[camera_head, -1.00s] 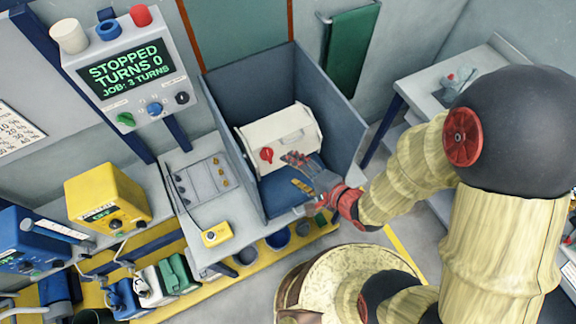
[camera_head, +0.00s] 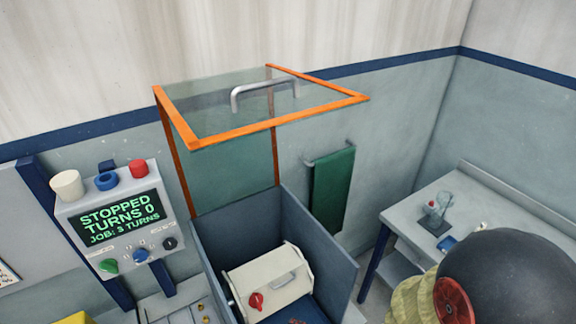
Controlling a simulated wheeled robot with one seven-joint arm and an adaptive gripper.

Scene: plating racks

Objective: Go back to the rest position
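Only a small reddish-dark tip that looks like my gripper (camera_head: 297,321) shows at the bottom edge, just below the cream barrel. The rest of the gripper is cut off, so its opening cannot be seen. My arm's black joint cover and pale ribbed sleeve fill the bottom right corner. The cream barrel (camera_head: 270,286) with a red knob and a grey handle sits inside the blue-grey open-topped box (camera_head: 334,260).
An orange-framed clear lid (camera_head: 300,104) stands raised above the box. A control panel (camera_head: 117,218) reads "STOPPED, TURNS 0, JOB: 3 TURNS". A green towel (camera_head: 332,190) hangs on the wall. A grey side table (camera_head: 420,205) stands at right.

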